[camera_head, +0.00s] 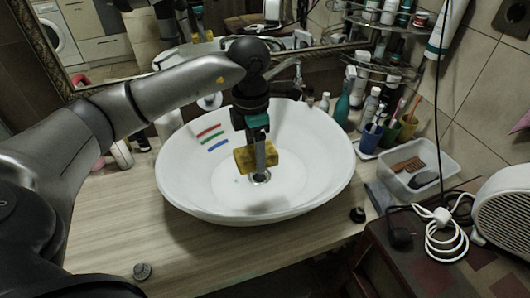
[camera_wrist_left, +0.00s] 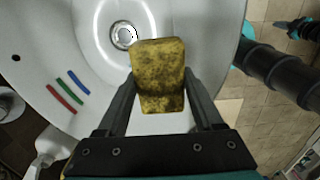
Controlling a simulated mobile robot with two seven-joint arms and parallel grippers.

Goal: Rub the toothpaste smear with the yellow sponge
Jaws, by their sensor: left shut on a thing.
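A white vessel basin (camera_head: 318,185) stands on a wooden counter. The toothpaste smear (camera_head: 214,138) is a set of red, green and blue stripes on the basin's inner left wall; the stripes also show in the left wrist view (camera_wrist_left: 72,90). In the left wrist view the worn, dark-speckled sponge (camera_wrist_left: 158,75) sits between the two fingers.
The drain (camera_head: 261,177) lies at the basin's bottom, with a faucet (camera_head: 287,70) behind. Bottles and toothbrush cups (camera_head: 372,133) crowd the right side. A clear plastic box (camera_head: 420,170), a white cable (camera_head: 445,235) and a white heater-like appliance (camera_head: 505,215) stand further right. The front counter is mostly bare.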

